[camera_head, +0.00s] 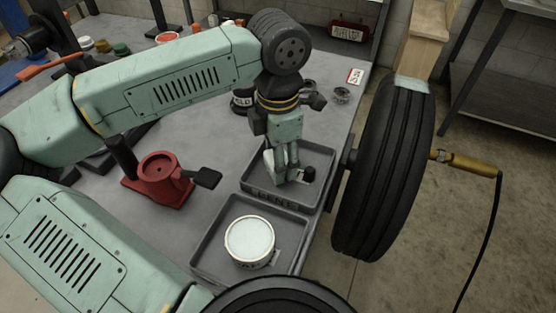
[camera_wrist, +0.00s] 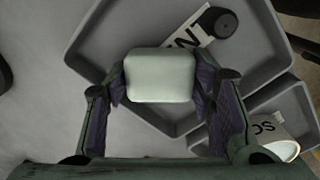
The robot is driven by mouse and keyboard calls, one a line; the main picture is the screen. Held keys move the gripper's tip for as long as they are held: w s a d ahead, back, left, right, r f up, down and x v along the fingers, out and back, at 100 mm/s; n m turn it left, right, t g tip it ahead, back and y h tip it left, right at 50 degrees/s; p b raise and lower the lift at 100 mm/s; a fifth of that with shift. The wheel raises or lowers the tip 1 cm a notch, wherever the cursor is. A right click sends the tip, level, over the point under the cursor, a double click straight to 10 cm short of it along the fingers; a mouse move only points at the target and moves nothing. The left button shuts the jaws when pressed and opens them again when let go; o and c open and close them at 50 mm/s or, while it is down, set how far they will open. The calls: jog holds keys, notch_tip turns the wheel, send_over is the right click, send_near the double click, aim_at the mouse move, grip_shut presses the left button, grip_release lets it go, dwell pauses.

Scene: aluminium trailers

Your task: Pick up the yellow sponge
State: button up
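No clearly yellow sponge shows. A pale, whitish-green block with rounded edges (camera_wrist: 160,75) is between my gripper's two fingers in the wrist view. My gripper (camera_wrist: 161,82) has one finger close against each side of the block; I cannot tell whether both press on it. In the head view my gripper (camera_head: 283,178) points down into the farther grey tray (camera_head: 250,190). The block is hard to make out there, largely hidden by the fingers. The wrist view shows this tray (camera_wrist: 95,50) behind the block.
A black round knob (camera_head: 309,174) lies on a lettered white label in the same tray. The nearer tray (camera_head: 205,240) holds a round white-topped tin (camera_head: 249,242). A red stand (camera_head: 158,180) is at left. A tyre (camera_head: 385,165) stands beyond the table's right edge.

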jog(key=c, duration=0.3)
jog(key=shift+r, duration=0.1)
jog(key=shift+r, duration=0.4)
notch_tip(320, 180, up, 9)
jog(key=shift+b, duration=0.85)
jog(key=shift+o, duration=1.4)
jog(key=c, duration=0.4)
